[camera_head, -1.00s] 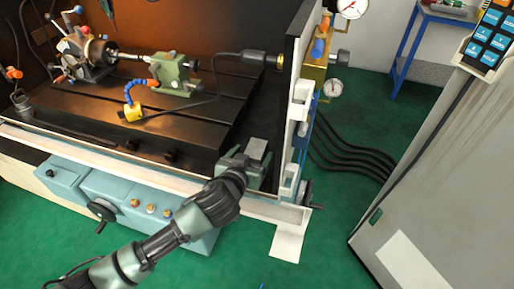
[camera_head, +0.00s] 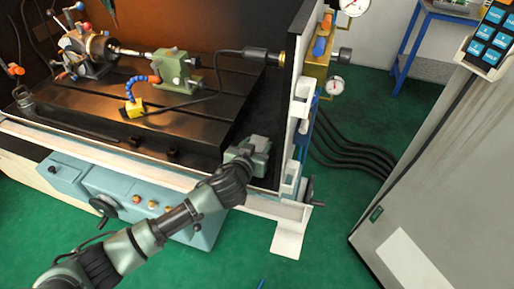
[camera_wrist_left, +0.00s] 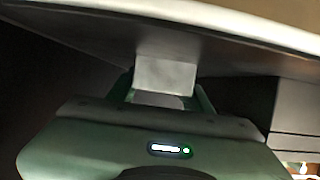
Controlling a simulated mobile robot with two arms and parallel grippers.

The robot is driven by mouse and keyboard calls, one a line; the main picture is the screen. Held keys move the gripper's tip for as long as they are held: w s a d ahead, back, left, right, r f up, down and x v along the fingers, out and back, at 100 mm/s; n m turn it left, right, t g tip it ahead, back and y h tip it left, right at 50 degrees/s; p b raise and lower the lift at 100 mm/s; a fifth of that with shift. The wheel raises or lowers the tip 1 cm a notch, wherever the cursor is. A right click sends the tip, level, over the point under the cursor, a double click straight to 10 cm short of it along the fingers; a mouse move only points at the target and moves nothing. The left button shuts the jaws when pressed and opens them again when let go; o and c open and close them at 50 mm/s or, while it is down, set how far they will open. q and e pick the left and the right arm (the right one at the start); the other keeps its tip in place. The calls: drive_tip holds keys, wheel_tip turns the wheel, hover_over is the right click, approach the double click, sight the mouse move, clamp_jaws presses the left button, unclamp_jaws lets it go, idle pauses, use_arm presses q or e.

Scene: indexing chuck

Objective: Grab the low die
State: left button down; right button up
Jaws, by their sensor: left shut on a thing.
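The low die (camera_head: 260,141) is a small pale grey block at the right end of the machine. My left gripper (camera_head: 254,150) reaches it from the front, beside the right-hand upright panel, and is shut on it. In the left wrist view the die (camera_wrist_left: 166,74) shows as a light grey block between the two fingers of the left gripper (camera_wrist_left: 164,92). The fingers hide its sides. I cannot tell whether the die touches anything beneath it. My right gripper is in neither view.
The dark slotted machine bed (camera_head: 190,117) lies left of the gripper, with a green tailstock (camera_head: 175,72) and an indexing chuck (camera_head: 98,48) farther back. A white front rail and the upright panel (camera_head: 290,90) border the gripper. A grey cabinet (camera_head: 435,170) stands at the right.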

use_arm(q)
drive_tip(key=shift+r, duration=0.15)
drive_tip(key=shift+r, duration=0.1)
